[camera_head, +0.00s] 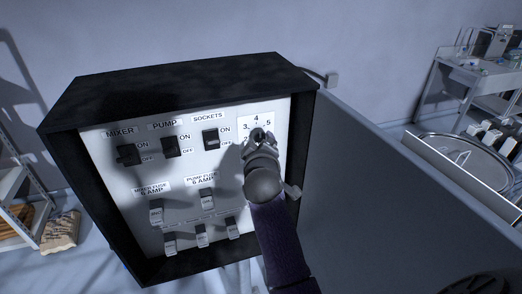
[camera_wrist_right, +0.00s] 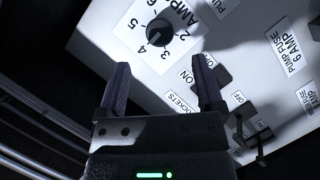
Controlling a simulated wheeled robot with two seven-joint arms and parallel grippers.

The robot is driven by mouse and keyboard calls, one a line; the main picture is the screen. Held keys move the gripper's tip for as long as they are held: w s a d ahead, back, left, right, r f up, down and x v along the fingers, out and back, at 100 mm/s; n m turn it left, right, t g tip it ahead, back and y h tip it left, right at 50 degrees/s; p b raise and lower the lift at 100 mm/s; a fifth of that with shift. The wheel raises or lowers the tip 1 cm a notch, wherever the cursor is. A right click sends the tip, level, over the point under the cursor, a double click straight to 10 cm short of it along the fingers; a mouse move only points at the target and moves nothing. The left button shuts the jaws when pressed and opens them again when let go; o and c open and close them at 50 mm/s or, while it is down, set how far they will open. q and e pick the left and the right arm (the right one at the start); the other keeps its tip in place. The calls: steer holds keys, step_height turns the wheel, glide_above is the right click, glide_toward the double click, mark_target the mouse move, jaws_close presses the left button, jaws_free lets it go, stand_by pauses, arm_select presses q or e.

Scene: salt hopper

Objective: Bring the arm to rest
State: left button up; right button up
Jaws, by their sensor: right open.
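My right arm (camera_head: 277,235) reaches up from the bottom of the head view to an open switch box (camera_head: 180,80). Its gripper (camera_head: 258,140) is in front of the numbered dial label at the panel's upper right. In the right wrist view the gripper (camera_wrist_right: 163,78) is open, with nothing between its fingers. The black dial knob (camera_wrist_right: 160,31) shows beyond the fingertips, its pointer near 3 or 4. In the head view the gripper partly hides the dial. Whether a fingertip touches the panel I cannot tell. My left gripper is not in view.
The panel has mixer (camera_head: 128,155), pump (camera_head: 170,147) and sockets (camera_head: 211,139) switches, with several fuses below. The open grey door (camera_head: 385,205) stands close right of my arm. A shelf (camera_head: 20,190) is at left; a bench (camera_head: 480,75) and round metal vessel (camera_head: 465,155) are at right.

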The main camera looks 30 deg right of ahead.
steer(key=v, duration=0.3)
steer(key=shift+s+a, duration=0.1)
steer(key=shift+s, duration=0.05)
steer(key=shift+f, duration=0.1)
